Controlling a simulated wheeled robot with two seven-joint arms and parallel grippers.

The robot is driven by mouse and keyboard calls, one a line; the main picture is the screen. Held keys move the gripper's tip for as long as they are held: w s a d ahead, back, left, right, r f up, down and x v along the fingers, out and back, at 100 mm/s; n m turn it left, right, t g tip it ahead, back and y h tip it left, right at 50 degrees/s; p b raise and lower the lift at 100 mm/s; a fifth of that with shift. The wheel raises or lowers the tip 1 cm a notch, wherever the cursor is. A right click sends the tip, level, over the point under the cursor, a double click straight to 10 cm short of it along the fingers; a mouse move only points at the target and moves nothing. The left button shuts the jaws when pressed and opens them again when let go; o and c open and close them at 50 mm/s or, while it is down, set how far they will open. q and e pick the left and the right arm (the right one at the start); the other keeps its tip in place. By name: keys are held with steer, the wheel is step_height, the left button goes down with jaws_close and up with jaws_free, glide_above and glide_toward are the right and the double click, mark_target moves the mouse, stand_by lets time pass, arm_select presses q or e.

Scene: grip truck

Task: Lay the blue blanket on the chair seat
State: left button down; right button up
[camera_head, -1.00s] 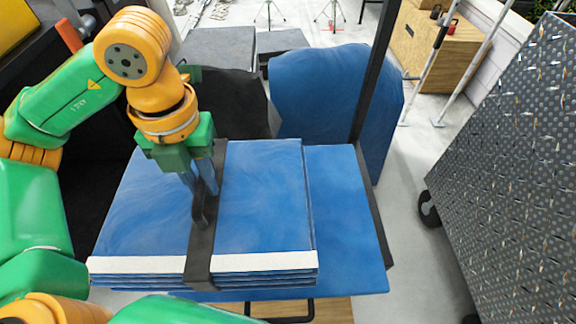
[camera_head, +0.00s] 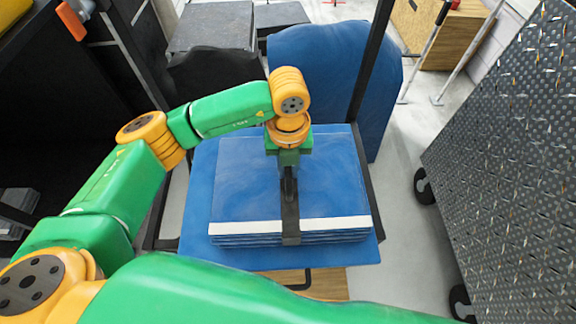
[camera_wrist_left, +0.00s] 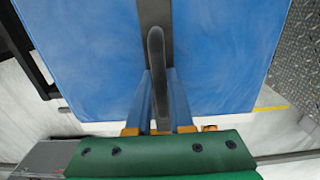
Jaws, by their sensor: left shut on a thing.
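The folded blue blanket (camera_head: 335,180) has a white front edge and a dark strap (camera_head: 291,222) around its middle with a raised loop handle. My left gripper (camera_head: 288,170) is above the blanket and shut on the strap's handle. In the left wrist view the handle (camera_wrist_left: 157,75) runs between the two blue fingers, over the blanket (camera_wrist_left: 225,60). The blanket lies flat over the blue chair seat (camera_head: 270,259), whose left and front margins show around it. I cannot tell whether the blanket touches the seat. My right gripper is out of view.
The blue chair back (camera_head: 330,75) stands behind, with a dark upright post (camera_head: 372,60) beside it. A wheeled, dark diamond-plate case (camera_head: 510,165) stands at the right, with bare floor between it and the chair. Dark grey boxes (camera_head: 215,40) stand behind left.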

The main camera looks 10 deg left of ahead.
arm_select(q)
steer(key=shift+f, duration=0.4)
steer(key=shift+w+f, duration=0.1)
steer(key=shift+f, duration=0.15)
steer(key=c, duration=0.8)
jaws_free()
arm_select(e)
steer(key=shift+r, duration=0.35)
arm_select(q)
step_height(320, 180, up, 12)
steer(key=shift+r+b, duration=0.1)
steer(key=shift+b, duration=0.9)
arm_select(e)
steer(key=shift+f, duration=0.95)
